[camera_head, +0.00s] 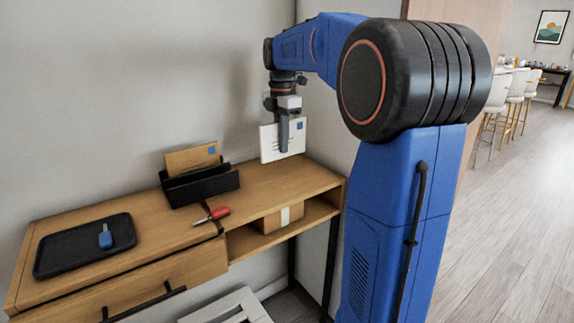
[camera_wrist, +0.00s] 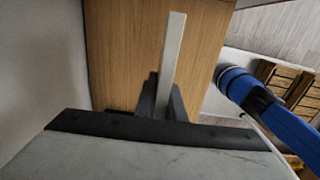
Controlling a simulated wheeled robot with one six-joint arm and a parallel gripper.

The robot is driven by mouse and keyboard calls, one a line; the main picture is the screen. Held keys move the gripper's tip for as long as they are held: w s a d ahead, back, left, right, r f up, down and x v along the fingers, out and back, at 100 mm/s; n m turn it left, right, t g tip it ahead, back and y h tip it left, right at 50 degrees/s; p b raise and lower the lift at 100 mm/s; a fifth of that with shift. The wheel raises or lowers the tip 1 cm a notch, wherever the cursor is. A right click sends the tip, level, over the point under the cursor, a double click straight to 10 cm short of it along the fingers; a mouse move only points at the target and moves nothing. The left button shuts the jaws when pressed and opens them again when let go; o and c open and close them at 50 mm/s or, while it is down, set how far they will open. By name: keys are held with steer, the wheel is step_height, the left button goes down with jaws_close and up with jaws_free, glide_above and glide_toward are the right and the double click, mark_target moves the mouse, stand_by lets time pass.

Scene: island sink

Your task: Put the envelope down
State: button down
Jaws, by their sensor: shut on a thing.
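A white envelope (camera_head: 270,144) with dark address lines and a blue stamp hangs upright from my gripper (camera_head: 284,143). It is held above the right part of the wooden desk top (camera_head: 262,180); a gap below it cannot be clearly told in the head view. In the wrist view, my gripper (camera_wrist: 162,100) is shut on the envelope, which shows edge-on as a pale strip (camera_wrist: 173,55) over the wood. The gripper's fingers cover part of the envelope's face.
A black letter holder (camera_head: 200,186) with a brown envelope (camera_head: 192,158) stands left of my gripper. A red-handled tool (camera_head: 217,213) lies near the front edge. A black tray (camera_head: 75,255) with a blue item (camera_head: 105,238) is at left. A box (camera_head: 280,220) sits on the shelf below.

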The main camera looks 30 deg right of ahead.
mark_target(281, 157)
steer(key=shift+f, duration=3.15)
steer(key=c, duration=1.8)
jaws_free()
steer(key=shift+f, duration=0.15)
steer(key=shift+c, duration=0.2)
step_height(281, 157, up, 12)
steer(key=shift+r, duration=0.15)
steer(key=s+a+f+m+t, duration=0.1)
steer(key=s+a+f+m, duration=0.4)
steer(key=s, duration=0.5)
steer(key=s+a+f+m+t, duration=0.2)
steer(key=s+a+f+m, duration=0.3)
steer(key=s+f+m, duration=0.2)
steer(key=s+a+f+m+t, duration=0.1)
steer(key=s+a+f+m, duration=0.4)
steer(key=s+f, duration=0.4)
steer(key=s+m, duration=0.1)
steer(key=s, duration=0.3)
steer(key=shift+f+t, duration=0.25)
steer(key=shift+t, duration=0.15)
